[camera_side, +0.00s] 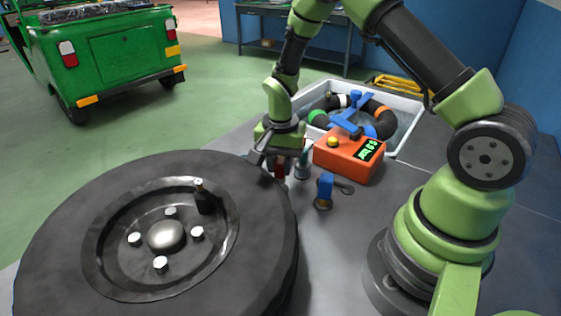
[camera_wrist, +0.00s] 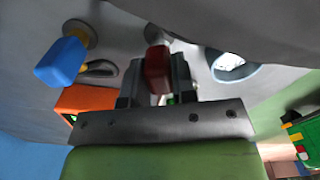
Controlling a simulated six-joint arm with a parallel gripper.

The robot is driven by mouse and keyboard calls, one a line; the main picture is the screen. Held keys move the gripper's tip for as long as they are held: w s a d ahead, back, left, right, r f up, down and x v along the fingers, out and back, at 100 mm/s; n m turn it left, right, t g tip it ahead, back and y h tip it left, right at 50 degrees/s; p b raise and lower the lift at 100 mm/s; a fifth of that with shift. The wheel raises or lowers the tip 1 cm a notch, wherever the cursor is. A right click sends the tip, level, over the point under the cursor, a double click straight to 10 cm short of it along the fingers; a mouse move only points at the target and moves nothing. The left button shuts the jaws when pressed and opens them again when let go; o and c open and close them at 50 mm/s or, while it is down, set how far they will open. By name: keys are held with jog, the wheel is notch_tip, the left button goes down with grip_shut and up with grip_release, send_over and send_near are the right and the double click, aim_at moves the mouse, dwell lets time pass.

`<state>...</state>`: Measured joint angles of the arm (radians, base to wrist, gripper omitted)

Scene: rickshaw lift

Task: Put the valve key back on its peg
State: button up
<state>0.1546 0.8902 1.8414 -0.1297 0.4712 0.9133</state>
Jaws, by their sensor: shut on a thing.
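My gripper (camera_wrist: 157,85) is shut on a red block-like handle (camera_wrist: 158,70). This seems to be the valve key, but its lower end is hidden and I cannot be sure. In the side view the red handle (camera_side: 280,169) shows under my gripper (camera_side: 278,160), close beside the tyre's edge. A pale round piece (camera_wrist: 157,36) shows just beyond the red handle in the wrist view; I cannot tell whether they touch. A blue-handled piece (camera_side: 325,184) with a round foot stands apart to the right, and also shows in the wrist view (camera_wrist: 62,60). No peg can be made out with certainty.
A large tyre (camera_side: 60,226) with wheel studs fills the front left. An orange box (camera_side: 345,158) with a green display stands right of my gripper. Behind it is a white tray (camera_side: 410,103) holding a dark ring. A green vehicle (camera_side: 110,50) stands at the back left.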

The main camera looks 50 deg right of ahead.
jog(key=shift+f, duration=1.15)
dwell(0.5)
jog(key=o, duration=1.2)
jog(key=shift+r, duration=3.55)
